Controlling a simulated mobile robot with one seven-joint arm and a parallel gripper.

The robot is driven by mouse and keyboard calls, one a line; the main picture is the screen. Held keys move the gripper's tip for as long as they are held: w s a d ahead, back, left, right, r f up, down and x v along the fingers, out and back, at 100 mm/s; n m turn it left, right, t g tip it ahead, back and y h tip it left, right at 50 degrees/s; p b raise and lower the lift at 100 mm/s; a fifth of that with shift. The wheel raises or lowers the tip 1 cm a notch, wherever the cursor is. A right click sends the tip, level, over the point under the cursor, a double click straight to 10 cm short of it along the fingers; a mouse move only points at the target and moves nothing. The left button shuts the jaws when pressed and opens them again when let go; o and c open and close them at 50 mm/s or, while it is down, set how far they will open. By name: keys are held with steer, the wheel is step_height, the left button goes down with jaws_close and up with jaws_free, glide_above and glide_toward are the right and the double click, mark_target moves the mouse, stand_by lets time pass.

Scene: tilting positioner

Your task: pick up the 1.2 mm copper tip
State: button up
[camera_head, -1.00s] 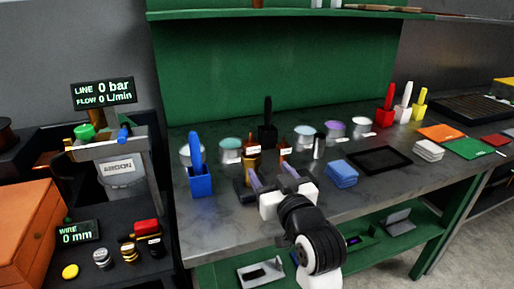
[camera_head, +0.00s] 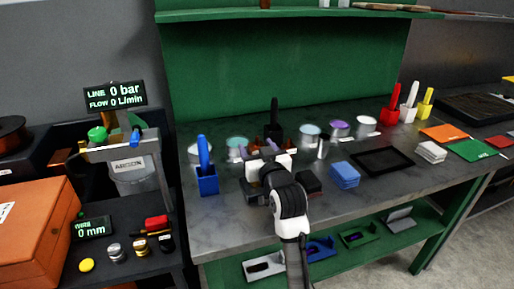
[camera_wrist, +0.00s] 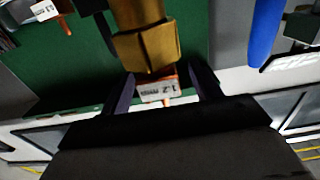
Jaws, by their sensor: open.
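My gripper (camera_head: 266,150) is over the bench, in front of a group of small brown and copper-coloured pieces, and hides part of them in the head view. In the wrist view my gripper (camera_wrist: 163,92) is open, one finger on each side of a white tag that appears to read 1.2. The copper tip (camera_wrist: 167,102) shows as orange parts around this tag, between the fingers; I cannot tell whether either finger touches it. A brass-coloured block (camera_wrist: 147,45) is right above the tag in the picture and hides part of it. Another tagged copper piece (camera_wrist: 65,25) is at the upper left.
A blue holder (camera_head: 207,183) stands left of my gripper, a black one (camera_head: 273,125) behind it. Several round lidded tins stand along the back. A blue stack (camera_head: 344,174) and a black tray (camera_head: 382,161) lie to the right.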

steer(key=shift+w, duration=0.2)
steer(key=c, duration=1.3)
steer(key=shift+r, duration=0.2)
steer(key=shift+c, duration=0.2)
